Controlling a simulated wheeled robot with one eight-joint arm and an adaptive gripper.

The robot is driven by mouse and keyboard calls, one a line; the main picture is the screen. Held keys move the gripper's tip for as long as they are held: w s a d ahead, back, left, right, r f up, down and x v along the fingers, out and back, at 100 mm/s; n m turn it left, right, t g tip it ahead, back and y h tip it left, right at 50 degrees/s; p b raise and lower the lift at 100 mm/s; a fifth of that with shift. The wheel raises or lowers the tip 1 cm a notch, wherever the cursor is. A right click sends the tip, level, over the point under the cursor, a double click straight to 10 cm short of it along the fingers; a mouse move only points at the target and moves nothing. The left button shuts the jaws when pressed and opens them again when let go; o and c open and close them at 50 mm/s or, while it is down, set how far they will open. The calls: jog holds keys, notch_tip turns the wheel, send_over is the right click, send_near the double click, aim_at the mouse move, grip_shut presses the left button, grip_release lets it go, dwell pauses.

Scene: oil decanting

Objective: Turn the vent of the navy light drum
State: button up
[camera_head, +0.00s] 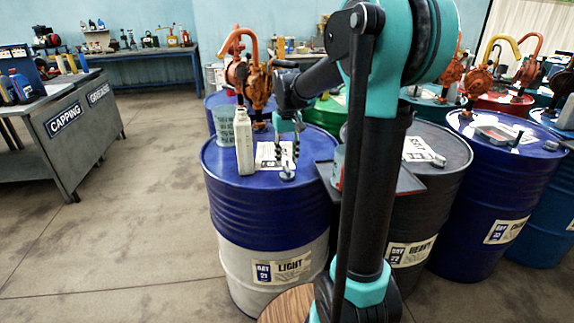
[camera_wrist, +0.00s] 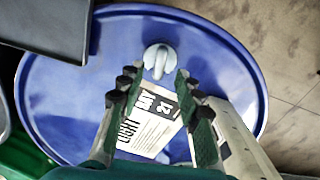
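The navy drum (camera_head: 265,205) has a white lower half with a LIGHT label (camera_head: 282,270). Its blue lid (camera_wrist: 60,100) fills much of the wrist view. The vent (camera_head: 287,174) is a small grey knob near the lid's front edge. In the wrist view the vent (camera_wrist: 160,58) shows whole, with a raised grip bar. My gripper (camera_head: 287,155) points down over the lid, just above the vent. In the wrist view my gripper (camera_wrist: 158,75) is open, its fingertips apart, with the vent showing between and just beyond them. I cannot tell the exact height gap.
A pale bottle (camera_head: 243,142) stands on the lid left of my gripper; a printed card (camera_wrist: 150,115) lies on the lid between the fingers in the wrist view. A dark shelf (camera_head: 405,180) juts beside the drum at right. Other drums crowd the right; floor at left is clear.

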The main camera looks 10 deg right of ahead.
aim_at(287, 168)
notch_tip(287, 168, up, 8)
dwell(0.5)
jog(key=s+d+f+t, duration=0.2)
jog(key=s+f, duration=0.9)
jog(key=s+d+f+m+t, duration=0.1)
jog(key=s+d+f+t, duration=0.1)
jog(key=s+f, duration=0.9)
jog(key=shift+s, duration=0.15)
